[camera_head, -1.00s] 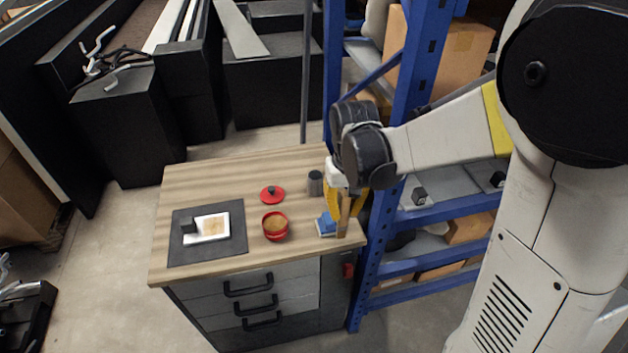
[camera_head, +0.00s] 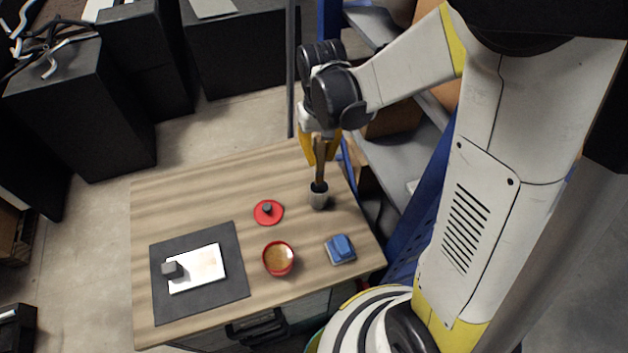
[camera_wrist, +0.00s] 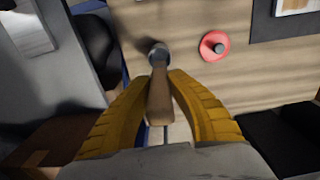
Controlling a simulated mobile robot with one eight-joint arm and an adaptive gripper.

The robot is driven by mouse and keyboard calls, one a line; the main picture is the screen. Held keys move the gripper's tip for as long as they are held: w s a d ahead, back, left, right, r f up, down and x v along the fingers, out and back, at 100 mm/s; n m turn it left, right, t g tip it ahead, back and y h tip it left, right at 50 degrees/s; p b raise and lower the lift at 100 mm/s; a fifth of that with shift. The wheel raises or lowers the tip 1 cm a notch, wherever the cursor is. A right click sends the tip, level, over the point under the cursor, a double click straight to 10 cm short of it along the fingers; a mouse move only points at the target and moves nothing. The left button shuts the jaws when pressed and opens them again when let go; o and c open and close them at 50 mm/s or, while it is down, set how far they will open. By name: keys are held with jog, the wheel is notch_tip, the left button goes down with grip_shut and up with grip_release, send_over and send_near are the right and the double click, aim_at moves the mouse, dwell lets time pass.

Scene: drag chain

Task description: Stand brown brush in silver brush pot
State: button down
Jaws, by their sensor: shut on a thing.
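My gripper (camera_head: 319,150) has yellow fingers shut on the handle of the brown brush (camera_head: 320,168). The brush hangs roughly upright, its lower end at the mouth of the silver brush pot (camera_head: 319,199) on the wooden table. In the wrist view the brush (camera_wrist: 160,96) runs from between the fingers (camera_wrist: 160,92) toward the pot (camera_wrist: 159,50). The brush's lower end is hidden, so I cannot tell how deep it sits in the pot.
A red lid (camera_head: 268,212), a red bowl (camera_head: 279,258) with brown contents and a blue block (camera_head: 341,249) are on the table (camera_head: 200,200). A dark mat (camera_head: 200,301) holds a white sheet (camera_head: 203,263) and a dark weight (camera_head: 172,270). Blue shelving stands right.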

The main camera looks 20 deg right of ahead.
aim_at(320, 171)
jog(key=f, duration=0.2)
jog(key=f+b, duration=0.1)
jog(key=f, duration=0.1)
jog(key=shift+s+f, duration=0.2)
jog(key=shift+f, duration=0.15)
jog(key=shift+f+b, duration=0.35)
jog(key=shift+f, duration=1.6)
jog(key=shift+f, duration=0.1)
jog(key=c, duration=1.4)
grip_release()
jog(key=shift+f, duration=0.1)
notch_tip(320, 171, up, 13)
jog(key=p, duration=0.2)
jog(key=shift+f+p, duration=0.15)
jog(key=shift+p, duration=0.15)
jog(key=s+r+t, duration=0.3)
jog(key=s+r, duration=0.2)
jog(key=s+r+t, duration=0.4)
jog(key=s+r, duration=0.1)
jog(key=r, duration=0.1)
jog(key=shift+s, duration=0.4)
